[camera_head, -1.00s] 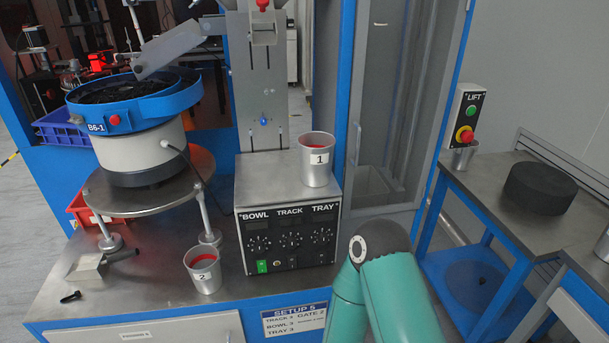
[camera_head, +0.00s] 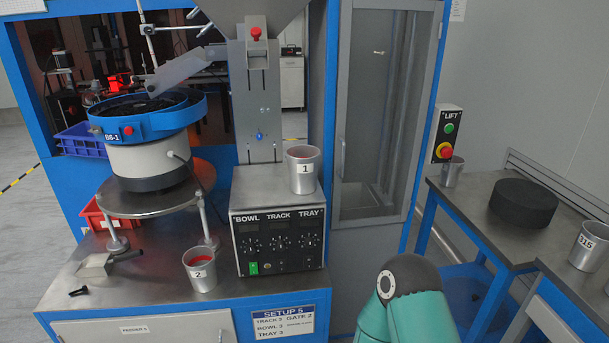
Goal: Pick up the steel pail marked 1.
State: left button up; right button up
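The steel pail marked 1 (camera_head: 303,172) stands upright on top of the grey control box (camera_head: 262,184). A second steel pail marked 2 (camera_head: 201,270), with red contents, stands on the bench to the left of the box and lower. A teal arm link of mine shows at the bottom right, below and to the right of the box. Neither of my grippers is in view.
The blue bowl feeder (camera_head: 149,113) stands on a round plate at the left. A red bin (camera_head: 97,217) sits below it.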

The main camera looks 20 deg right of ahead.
aim_at(303, 159)
jog(key=z, duration=0.05)
jog(key=i, duration=0.9)
jog(key=u, duration=0.1)
